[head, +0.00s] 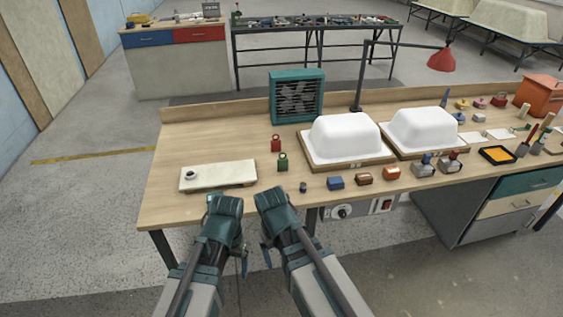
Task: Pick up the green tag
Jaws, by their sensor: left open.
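The green tag (283,162) stands on the wooden workbench (230,140), just in front of a red tag (276,144). It looks like a small block with a loop on top. My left gripper (224,202) is at the front edge of the bench, in front of the pale slab, to the left of and nearer than the green tag. It is open, with nothing seen in it. My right gripper (268,197) is at the same edge, closer to the green tag but apart from it. Its fingers are too hidden to tell their state.
A pale slab (225,175) with a dark round piece lies left of the tags. A teal fan (297,96) stands behind them. Two white tub shells (345,137) (422,128) sit to the right. Small coloured blocks (335,183) line the front. The bench's left back is clear.

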